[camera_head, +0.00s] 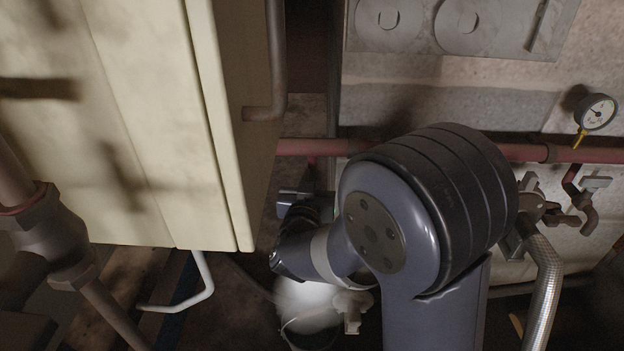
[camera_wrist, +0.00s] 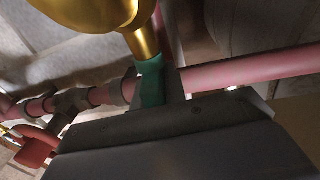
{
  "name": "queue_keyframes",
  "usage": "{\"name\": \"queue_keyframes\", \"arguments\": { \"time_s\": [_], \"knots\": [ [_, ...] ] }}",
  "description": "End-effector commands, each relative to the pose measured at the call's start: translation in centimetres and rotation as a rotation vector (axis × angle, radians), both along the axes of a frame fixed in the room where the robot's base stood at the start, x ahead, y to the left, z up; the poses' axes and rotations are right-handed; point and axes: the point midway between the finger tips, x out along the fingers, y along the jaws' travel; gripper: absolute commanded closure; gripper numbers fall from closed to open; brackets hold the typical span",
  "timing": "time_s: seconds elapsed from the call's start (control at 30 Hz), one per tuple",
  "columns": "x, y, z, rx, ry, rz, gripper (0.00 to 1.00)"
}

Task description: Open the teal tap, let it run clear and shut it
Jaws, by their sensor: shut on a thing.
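The teal tap (camera_wrist: 151,84) shows as a small teal piece below a gold-coloured fitting (camera_wrist: 143,42) in the wrist view. My gripper (camera_wrist: 168,96) is shut on it, with a dark finger right beside the teal. Much of the tap is hidden by the gripper, so I cannot tell whether it is open. In the head view my arm hides the teal tap and most of my gripper. A pale, cloudy white patch (camera_head: 306,303) shows below my wrist, at a round vessel (camera_head: 311,338). I cannot tell whether it is steam or liquid.
A red pipe (camera_head: 521,152) runs across behind my arm. A large cream panel (camera_head: 150,120) fills the left. A pale tap (camera_head: 352,306) is below my arm.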

Motion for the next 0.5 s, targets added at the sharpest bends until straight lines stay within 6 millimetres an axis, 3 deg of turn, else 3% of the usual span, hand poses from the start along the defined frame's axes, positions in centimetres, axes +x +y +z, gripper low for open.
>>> {"name": "queue_keyframes", "arguments": {
  "time_s": [0.5],
  "knots": [
    [0.03, 0.03, -0.15, 0.001, -0.002, 0.13, 1.0]
  ]
}}
